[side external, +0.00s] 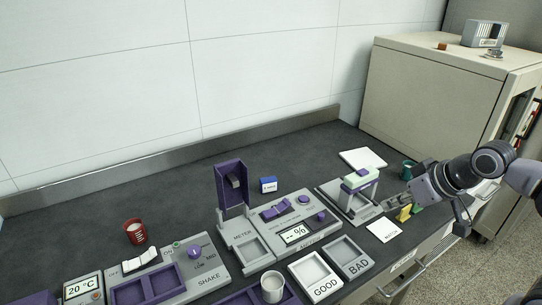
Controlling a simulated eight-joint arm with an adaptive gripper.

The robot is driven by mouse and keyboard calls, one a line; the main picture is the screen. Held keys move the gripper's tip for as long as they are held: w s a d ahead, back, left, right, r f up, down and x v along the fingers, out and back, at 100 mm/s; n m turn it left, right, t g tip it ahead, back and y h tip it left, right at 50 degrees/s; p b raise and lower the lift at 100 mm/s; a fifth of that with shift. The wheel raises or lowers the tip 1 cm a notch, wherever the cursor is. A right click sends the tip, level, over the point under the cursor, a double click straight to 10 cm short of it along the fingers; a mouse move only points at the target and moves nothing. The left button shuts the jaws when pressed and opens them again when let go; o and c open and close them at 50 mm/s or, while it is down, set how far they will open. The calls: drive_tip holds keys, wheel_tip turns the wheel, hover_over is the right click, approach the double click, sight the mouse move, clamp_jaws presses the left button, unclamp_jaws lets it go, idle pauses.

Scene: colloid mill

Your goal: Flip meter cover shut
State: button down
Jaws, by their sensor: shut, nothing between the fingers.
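The purple meter cover (232,190) stands open and upright at the back of the grey meter bay marked METER (247,250). A small grey part shows on the cover's inner face. The bay in front of it looks empty. To its right is the meter panel (297,220) with a purple switch, round knobs and a small display reading "-- %".
The press (358,186) stands between my gripper and the meter panel. GOOD (317,279) and BAD (352,259) trays lie in front, with a pale cup (272,287) left of GOOD. A red cup (136,232) and blue box (268,185) stand behind. The back counter is mostly clear.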

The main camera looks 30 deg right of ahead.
drive_tip(key=w+d+f+m+g+y, duration=0.2)
drive_tip(key=w+m, duration=0.4)
drive_tip(key=m, duration=0.5)
drive_tip(key=w+d+f+m+g+y, duration=0.1)
drive_tip(key=w+m, duration=0.4)
drive_tip(key=m, duration=0.7)
drive_tip(key=shift+w+d+f+g+y, duration=0.4)
drive_tip(key=shift+d+f+g, duration=0.3)
drive_tip(key=shift+d+g, duration=0.5)
drive_tip(key=shift+d, duration=0.15)
approach(326, 220)
drive_tip(key=f, duration=0.1)
drive_tip(key=d+f, duration=0.1)
drive_tip(key=f, duration=0.3)
drive_tip(key=shift+s+d+f, duration=0.25)
drive_tip(key=shift+s+d, duration=0.15)
drive_tip(key=shift+w+a+r, duration=0.1)
drive_tip(key=shift+w+a, duration=0.15)
drive_tip(key=shift+a, duration=0.3)
drive_tip(key=shift+w+a, duration=0.25)
drive_tip(key=shift+a, duration=0.25)
drive_tip(key=shift+w+a, duration=0.3)
drive_tip(key=shift+a, duration=0.3)
